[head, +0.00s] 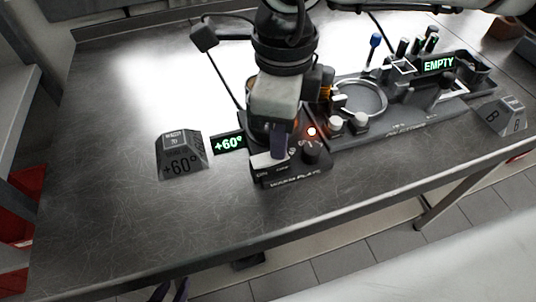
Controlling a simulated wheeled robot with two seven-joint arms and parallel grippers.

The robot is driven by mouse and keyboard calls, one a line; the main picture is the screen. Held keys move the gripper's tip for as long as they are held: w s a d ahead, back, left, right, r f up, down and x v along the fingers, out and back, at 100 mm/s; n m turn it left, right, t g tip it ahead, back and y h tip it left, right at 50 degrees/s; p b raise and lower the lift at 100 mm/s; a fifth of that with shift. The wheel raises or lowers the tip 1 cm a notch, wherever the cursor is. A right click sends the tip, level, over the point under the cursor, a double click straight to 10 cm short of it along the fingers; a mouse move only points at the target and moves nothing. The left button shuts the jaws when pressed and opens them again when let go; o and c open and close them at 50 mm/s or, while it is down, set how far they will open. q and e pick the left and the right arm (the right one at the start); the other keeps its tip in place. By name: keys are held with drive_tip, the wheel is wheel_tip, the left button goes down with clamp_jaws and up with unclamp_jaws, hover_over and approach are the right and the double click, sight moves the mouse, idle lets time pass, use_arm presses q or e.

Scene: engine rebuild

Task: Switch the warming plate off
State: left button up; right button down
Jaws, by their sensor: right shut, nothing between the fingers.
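The warming plate (290,175) is a dark box near the table's middle. A red lamp (311,131) glows on its top, beside a dark round knob (311,153). A pale flat piece (266,160) lies at its front left; small lettering below it is too small to read surely. A green display (229,143) beside the plate reads +60°. My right gripper (278,152) comes down from above, shut and empty, its fingertips at the pale piece; contact cannot be told. It hides much of the plate. My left gripper (171,291) shows only its fingertips, apart, at the bottom edge.
A grey block marked +60° (181,160) stands left of the plate. On the right, a fixture tray (400,128) holds a ring, white knobs and upright tools, with a display reading EMPTY (439,65). A block marked B (503,116) stands further right. The table's left front is clear.

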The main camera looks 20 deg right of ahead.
drive_tip(key=shift+f, duration=0.15)
wheel_tip(320, 180, up, 7)
drive_tip(key=p, duration=0.3)
idle(0.6)
idle(0.5)
